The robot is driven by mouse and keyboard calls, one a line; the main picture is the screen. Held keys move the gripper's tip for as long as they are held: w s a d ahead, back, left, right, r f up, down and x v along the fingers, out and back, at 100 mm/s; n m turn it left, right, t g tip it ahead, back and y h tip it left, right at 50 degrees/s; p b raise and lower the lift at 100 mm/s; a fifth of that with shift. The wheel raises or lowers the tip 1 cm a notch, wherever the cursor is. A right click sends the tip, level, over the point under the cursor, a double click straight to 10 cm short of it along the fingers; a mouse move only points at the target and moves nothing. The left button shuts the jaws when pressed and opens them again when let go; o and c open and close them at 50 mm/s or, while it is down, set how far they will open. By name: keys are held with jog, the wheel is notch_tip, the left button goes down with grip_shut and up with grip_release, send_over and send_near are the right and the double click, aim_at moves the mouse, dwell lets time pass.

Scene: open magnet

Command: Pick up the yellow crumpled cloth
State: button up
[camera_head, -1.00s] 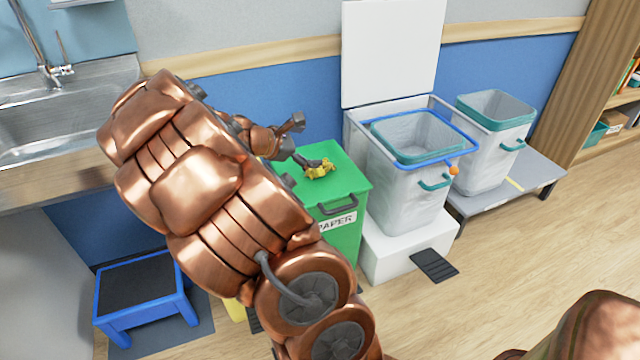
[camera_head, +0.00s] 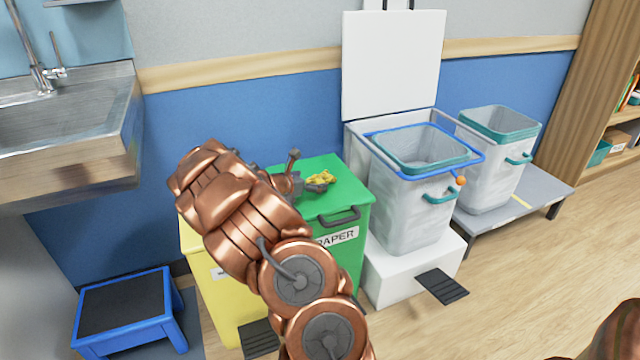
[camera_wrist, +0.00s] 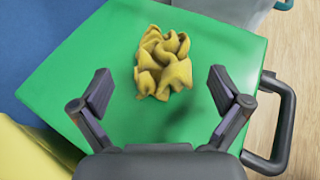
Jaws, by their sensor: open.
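The yellow crumpled cloth (camera_head: 320,180) lies on the green lid of the bin marked PAPER (camera_head: 349,219). In the wrist view the cloth (camera_wrist: 163,64) is a folded heap on the green lid (camera_wrist: 222,40). In the head view my gripper (camera_head: 300,172) is beside the cloth and partly hidden by my own arm.
A yellow bin (camera_head: 215,290) stands left of the green one. A lined bin with a blue rim (camera_head: 415,205) and raised white lid (camera_head: 392,65) stands to the right. The green bin's dark handle (camera_wrist: 285,125) sticks out at its edge. A blue stool (camera_head: 125,305) is at lower left.

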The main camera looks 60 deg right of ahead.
jog(key=x, duration=0.2)
jog(key=b+x, duration=0.1)
jog(key=x, duration=0.1)
jog(key=shift+s+f, duration=0.1)
jog(key=shift+f, duration=0.2)
jog(key=shift+d, duration=0.35)
jog(key=shift+c, duration=0.4)
jog(key=c, duration=0.8)
